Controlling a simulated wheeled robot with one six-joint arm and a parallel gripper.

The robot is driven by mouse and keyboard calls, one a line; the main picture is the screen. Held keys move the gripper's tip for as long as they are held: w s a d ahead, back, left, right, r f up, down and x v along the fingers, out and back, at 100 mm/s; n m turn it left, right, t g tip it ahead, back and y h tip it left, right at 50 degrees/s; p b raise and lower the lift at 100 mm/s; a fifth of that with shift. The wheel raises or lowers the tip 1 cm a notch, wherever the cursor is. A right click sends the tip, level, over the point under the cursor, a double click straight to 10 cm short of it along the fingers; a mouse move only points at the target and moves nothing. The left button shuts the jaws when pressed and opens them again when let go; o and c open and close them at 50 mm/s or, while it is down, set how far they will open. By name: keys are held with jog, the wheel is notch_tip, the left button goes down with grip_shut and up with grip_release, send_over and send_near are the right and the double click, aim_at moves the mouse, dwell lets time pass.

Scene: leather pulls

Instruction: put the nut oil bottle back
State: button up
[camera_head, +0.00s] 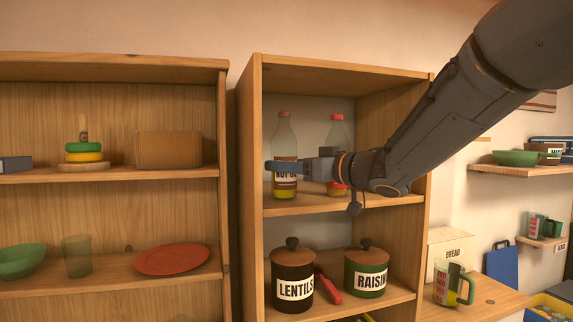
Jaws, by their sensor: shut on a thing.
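The nut oil bottle (285,138) is a clear bottle with a brown cap, a partly covered label and yellow liquid low inside. It is upright at the left of the upper shelf (300,206) of the middle cabinet. My gripper (290,168) reaches in from the right and is shut on the bottle at label height. Whether the bottle's base touches the shelf is hard to tell. The far finger is mostly hidden.
A red-capped bottle (337,130) stands just right, partly behind my gripper. Below are a lentils jar (292,272), a red-handled item (328,284) and a raisin jar (366,270). The cabinet's left side wall (250,150) is close to the held bottle.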

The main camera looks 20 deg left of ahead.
jog(key=shift+f, duration=0.15)
jog(key=o, duration=1.5)
jog(key=shift+d+r, duration=0.1)
jog(key=shift+r, duration=0.1)
jog(key=b+v, duration=0.2)
jog(key=v, duration=1)
